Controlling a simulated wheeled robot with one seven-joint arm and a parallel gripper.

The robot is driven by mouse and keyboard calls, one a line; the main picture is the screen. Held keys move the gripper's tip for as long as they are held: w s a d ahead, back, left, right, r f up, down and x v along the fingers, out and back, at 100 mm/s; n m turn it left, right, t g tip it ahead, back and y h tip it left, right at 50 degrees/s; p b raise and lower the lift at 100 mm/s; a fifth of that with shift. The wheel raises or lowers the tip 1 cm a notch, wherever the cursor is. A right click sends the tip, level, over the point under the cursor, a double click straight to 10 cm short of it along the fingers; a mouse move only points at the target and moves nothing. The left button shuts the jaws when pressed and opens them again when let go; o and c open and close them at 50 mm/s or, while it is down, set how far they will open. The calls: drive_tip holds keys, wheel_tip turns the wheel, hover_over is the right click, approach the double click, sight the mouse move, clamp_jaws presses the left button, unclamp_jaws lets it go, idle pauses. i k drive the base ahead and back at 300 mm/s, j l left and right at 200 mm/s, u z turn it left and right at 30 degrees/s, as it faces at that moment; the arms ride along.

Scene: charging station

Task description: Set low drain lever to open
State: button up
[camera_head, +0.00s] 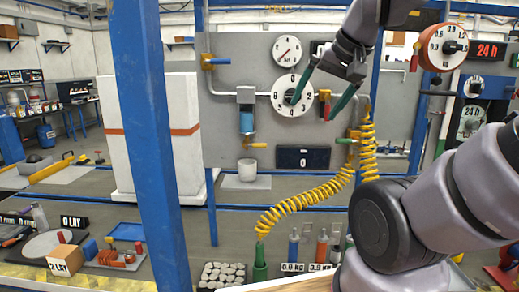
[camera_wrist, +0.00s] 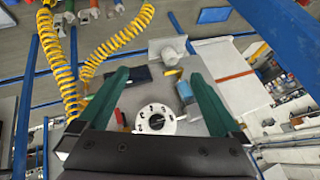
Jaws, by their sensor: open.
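A small yellow lever (camera_head: 257,145) sticks out sideways to the right below a blue filter bowl (camera_head: 247,122) on the grey panel; it appears to be the low drain lever. In the wrist view the yellow lever (camera_wrist: 172,72) shows between the fingertips, beyond them, near the blue bowl (camera_wrist: 185,90). My gripper (camera_head: 314,108) has two green fingers spread apart with nothing between them. It is in front of the panel, above and right of the lever, and partly covers the white numbered dial (camera_head: 283,100). The wrist view shows the open fingers of my gripper (camera_wrist: 160,73) too.
A white cup (camera_head: 247,170) stands below the lever. A blue post (camera_head: 150,150) stands in front at left. A dark display (camera_head: 305,157) is low on the panel.

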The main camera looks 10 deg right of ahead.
sight(260, 146)
drive_tip(key=k+j, duration=0.2)
drive_tip(key=j, duration=0.15)
drive_tip(key=k+j, duration=0.15)
drive_tip(key=j, duration=0.2)
drive_tip(key=k+j, duration=0.2)
drive_tip(key=j, duration=0.15)
